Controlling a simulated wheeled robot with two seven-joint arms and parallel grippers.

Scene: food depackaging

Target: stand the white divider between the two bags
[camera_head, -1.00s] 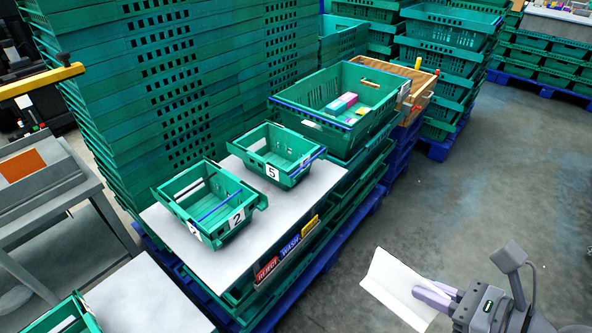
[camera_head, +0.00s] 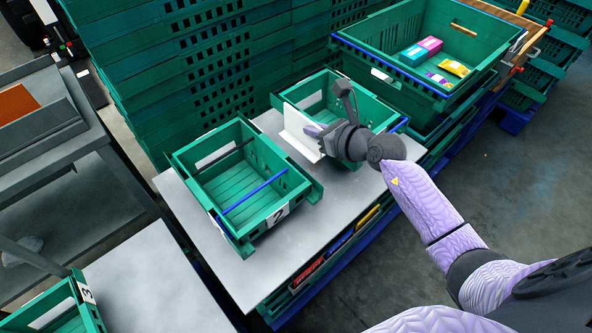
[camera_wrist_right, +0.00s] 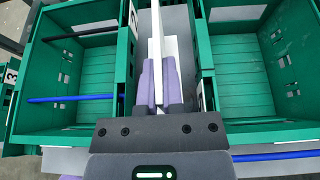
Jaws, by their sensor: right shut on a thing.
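The white divider (camera_head: 301,134) is a thin white panel in the jaws of my right gripper (camera_head: 316,131). It is held upright over the gap between the two small green crates. In the right wrist view the divider (camera_wrist_right: 156,28) is seen nearly edge-on between the two purple fingers of my right gripper (camera_wrist_right: 160,78). In the large green crate at the back right lie a yellow packet (camera_head: 454,67) and a purple packet (camera_head: 439,80), close together. I cannot tell for sure that these are the two bags. My left gripper is not in view.
The crate marked 2 (camera_head: 264,222) and the other small crate (camera_head: 386,112) stand empty on a grey table top (camera_head: 296,240). The large crate (camera_head: 391,82) also holds teal (camera_head: 413,55) and pink (camera_head: 431,44) boxes. Tall crate stacks stand behind.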

